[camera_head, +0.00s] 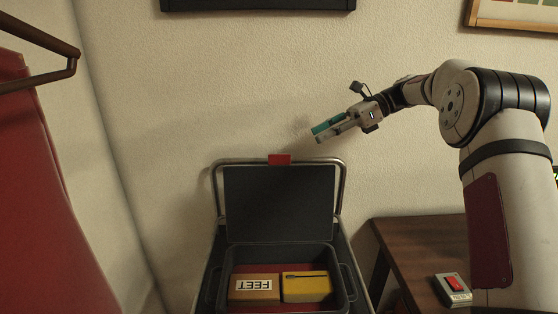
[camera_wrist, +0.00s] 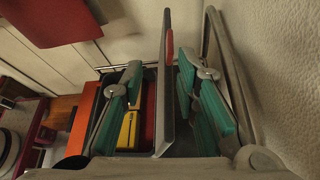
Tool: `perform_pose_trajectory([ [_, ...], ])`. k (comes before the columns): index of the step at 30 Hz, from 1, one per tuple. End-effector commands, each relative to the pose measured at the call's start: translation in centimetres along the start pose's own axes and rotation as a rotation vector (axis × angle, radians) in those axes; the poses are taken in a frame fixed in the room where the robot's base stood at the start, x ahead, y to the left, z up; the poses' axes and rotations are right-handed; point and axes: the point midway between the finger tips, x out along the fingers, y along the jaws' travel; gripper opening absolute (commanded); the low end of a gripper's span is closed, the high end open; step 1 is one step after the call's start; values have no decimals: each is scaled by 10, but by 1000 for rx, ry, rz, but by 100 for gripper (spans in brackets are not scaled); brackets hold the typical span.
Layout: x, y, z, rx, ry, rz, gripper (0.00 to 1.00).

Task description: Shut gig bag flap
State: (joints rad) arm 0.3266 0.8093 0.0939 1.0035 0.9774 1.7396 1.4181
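The gig bag shows as a dark open case (camera_head: 341,288) at the bottom centre of the head view. Its dark flap (camera_head: 280,203) stands about upright at the back, with a red tab (camera_head: 280,159) on its top edge. My gripper (camera_head: 319,131) is above and right of the flap, its teal fingers pointing down left. In the wrist view the teal fingers (camera_wrist: 160,75) are spread wide. The flap's edge (camera_wrist: 165,110) and red tab (camera_wrist: 170,47) appear between them, with no contact visible.
A box marked FEET (camera_head: 254,296) and a yellow box (camera_head: 306,294) lie in the case. A metal rail (camera_head: 341,185) frames the flap behind. A brown table (camera_head: 410,232) with a red-switch box (camera_head: 453,287) stands right; red cloth (camera_head: 40,210) hangs left. The wall is close behind.

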Motion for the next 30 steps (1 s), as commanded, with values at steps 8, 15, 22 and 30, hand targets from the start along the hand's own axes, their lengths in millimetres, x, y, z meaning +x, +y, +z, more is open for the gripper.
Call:
perform_pose_trajectory([
  [8,-2,-19,-15,77,-75,20,28],
  [15,31,-17,-11,78,-75,23,28],
  [22,76,-16,-8,77,-73,23,28],
  [30,119,-16,-6,75,-72,21,28],
])
